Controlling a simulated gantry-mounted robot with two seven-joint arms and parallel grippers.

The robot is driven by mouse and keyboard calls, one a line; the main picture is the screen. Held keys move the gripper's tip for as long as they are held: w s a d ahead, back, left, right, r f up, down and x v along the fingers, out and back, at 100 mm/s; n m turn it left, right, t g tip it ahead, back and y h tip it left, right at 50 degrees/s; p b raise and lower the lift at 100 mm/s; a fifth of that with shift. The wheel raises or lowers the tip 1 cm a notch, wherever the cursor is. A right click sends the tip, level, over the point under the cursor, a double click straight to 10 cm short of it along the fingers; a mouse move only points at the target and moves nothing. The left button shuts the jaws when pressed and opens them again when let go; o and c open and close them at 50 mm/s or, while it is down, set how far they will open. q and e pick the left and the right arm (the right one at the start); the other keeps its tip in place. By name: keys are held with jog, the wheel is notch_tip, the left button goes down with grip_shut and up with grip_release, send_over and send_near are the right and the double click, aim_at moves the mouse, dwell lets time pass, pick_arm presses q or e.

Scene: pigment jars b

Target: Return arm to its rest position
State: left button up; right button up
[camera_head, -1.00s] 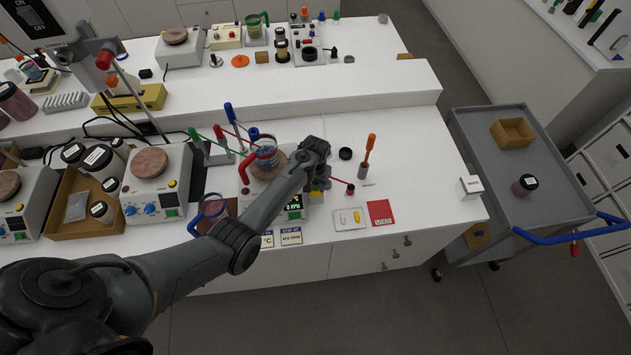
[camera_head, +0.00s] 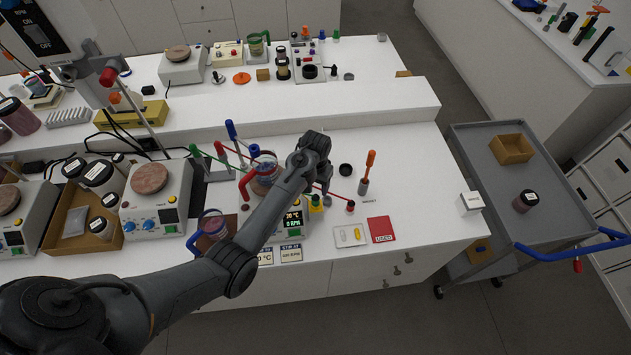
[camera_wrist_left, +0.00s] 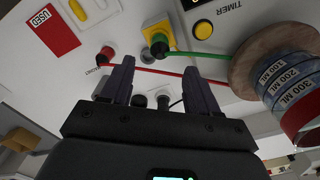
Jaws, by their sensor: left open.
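My left arm (camera_head: 240,245) reaches in from the lower left over the white bench. My left gripper (camera_head: 318,193) hangs at the front right of a hotplate stirrer (camera_head: 290,222), beside its lit display. In the wrist view the two fingers of the left gripper (camera_wrist_left: 160,85) stand apart with nothing held between them. A red rod (camera_wrist_left: 165,73) passes across behind the fingertips. A beaker with volume labels (camera_wrist_left: 288,80) sits on the round plate at the right of the wrist view; in the head view the beaker (camera_head: 266,170) is partly behind my wrist. My right gripper is out of view.
Close to the gripper are a yellow-based green knob (camera_head: 316,203), a red-capped post (camera_head: 350,208) and an orange-handled tool (camera_head: 368,172). A glass jug (camera_head: 211,225) stands beside my forearm. A tray with capsules (camera_head: 350,235) lies front right. A grey cart (camera_head: 545,200) stands right.

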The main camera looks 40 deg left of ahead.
pick_arm(q)
notch_tip(320, 180, up, 2)
jog(key=shift+r, duration=0.1)
jog(key=s+d+m+t+y+p, duration=0.1)
jog(key=s+d+m+t+p, duration=0.35)
jog(key=s, duration=1.05)
jog(key=s+d+r+b, duration=0.1)
jog(key=s+d+r, duration=0.2)
jog(key=s, duration=0.4)
jog(key=s+d+r+h+b, duration=0.1)
jog(key=s+d+r, duration=0.3)
jog(key=s+d, duration=0.2)
jog(key=shift+s+g, duration=0.45)
jog(key=shift+s, duration=0.15)
jog(key=shift+r, duration=0.1)
